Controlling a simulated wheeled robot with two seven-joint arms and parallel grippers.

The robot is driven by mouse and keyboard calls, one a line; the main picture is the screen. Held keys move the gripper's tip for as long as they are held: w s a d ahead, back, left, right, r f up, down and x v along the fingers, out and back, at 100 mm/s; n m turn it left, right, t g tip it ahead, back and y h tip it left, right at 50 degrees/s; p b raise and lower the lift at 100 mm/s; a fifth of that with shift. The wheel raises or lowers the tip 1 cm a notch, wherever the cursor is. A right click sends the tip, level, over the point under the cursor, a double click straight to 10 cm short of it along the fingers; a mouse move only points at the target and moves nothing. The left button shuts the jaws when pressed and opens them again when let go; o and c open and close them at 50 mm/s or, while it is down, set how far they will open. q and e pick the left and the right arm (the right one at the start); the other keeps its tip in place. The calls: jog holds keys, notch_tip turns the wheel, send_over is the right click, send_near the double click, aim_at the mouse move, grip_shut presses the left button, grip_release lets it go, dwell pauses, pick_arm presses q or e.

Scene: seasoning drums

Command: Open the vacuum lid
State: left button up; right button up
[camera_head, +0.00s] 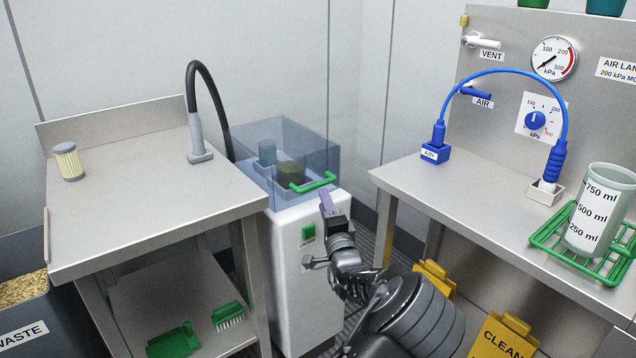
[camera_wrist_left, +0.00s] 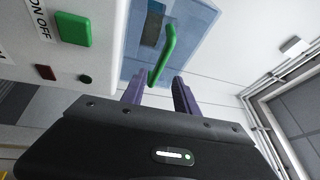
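The vacuum lid (camera_head: 318,150) is a clear blue box, shut on top of a white cabinet (camera_head: 290,270). Its green bar handle (camera_head: 313,183) is on the front right. Through the lid I see a dark round container (camera_head: 291,170) and a bluish cylinder (camera_head: 267,152). My left gripper (camera_head: 327,200) is just below the handle in the head view. In the left wrist view its two purple fingers (camera_wrist_left: 160,88) are apart, and the near end of the handle (camera_wrist_left: 166,50) shows between the tips. I cannot tell whether they touch it. My right gripper is not in view.
A green button (camera_head: 308,232) is on the cabinet front. A steel table with a black hose (camera_head: 208,85) stands left. A steel bench (camera_head: 470,190) with a blue air hose (camera_head: 513,71) and a measuring jug (camera_head: 597,212) stands right. Yellow signs (camera_head: 503,338) stand below it.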

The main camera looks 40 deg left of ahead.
aim_at(318, 183)
pick_arm(q)
jog(key=shift+f+m, duration=0.1)
jog(key=shift+m, duration=0.7)
jog(key=shift+b+x, duration=0.3)
jog(key=shift+x, duration=3.55)
jog(key=shift+c, duration=0.4)
grip_shut()
